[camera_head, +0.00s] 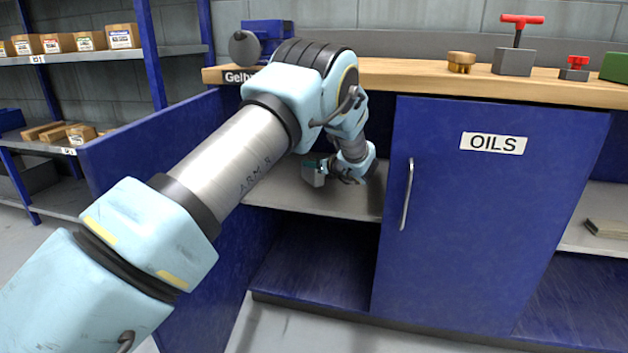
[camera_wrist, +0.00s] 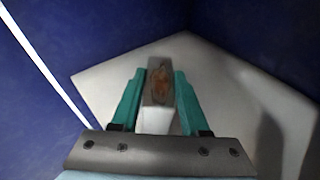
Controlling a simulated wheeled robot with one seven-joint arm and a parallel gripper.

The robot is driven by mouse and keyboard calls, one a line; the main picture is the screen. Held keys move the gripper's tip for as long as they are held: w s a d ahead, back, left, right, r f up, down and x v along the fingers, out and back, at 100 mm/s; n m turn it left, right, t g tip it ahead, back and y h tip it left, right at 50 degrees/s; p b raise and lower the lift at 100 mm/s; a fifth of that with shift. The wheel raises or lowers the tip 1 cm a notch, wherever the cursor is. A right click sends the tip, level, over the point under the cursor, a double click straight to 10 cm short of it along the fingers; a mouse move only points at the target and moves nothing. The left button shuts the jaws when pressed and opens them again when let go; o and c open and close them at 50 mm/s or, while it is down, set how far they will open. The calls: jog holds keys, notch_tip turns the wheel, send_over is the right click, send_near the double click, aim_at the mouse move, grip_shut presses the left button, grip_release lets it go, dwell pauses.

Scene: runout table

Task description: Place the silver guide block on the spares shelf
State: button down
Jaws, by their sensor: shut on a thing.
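A small silver-grey block (camera_head: 314,177) is between the fingers of my gripper (camera_head: 322,168), inside the open left bay of the blue bench. In the wrist view the teal fingers of my gripper (camera_wrist: 159,82) are shut on the block (camera_wrist: 157,92), which has a rusty brown patch on its face. The pale shelf board (camera_head: 345,202) of this bay lies under the block; it also shows in the wrist view (camera_wrist: 235,90). I cannot tell whether the block touches the board. No label naming the spares shelf is readable.
The closed OILS door (camera_head: 490,210) is right of the bay. A blue panel (camera_head: 150,150) stands on its left. The wooden benchtop (camera_head: 420,78) above carries several items, including a red-handled block (camera_head: 514,61). A rack with cardboard boxes (camera_head: 90,41) stands at the far left.

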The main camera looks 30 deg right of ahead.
aim_at(320, 177)
jog(key=shift+f+b, duration=0.35)
jog(key=shift+f, duration=1.95)
jog(key=shift+f, duration=0.15)
jog(key=shift+c, duration=2)
grip_release()
jog(key=shift+f, duration=0.1)
jog(key=shift+s+r, duration=0.2)
jog(key=p+v, duration=0.1)
jog(key=v, duration=1)
jog(key=shift+s, duration=0.35)
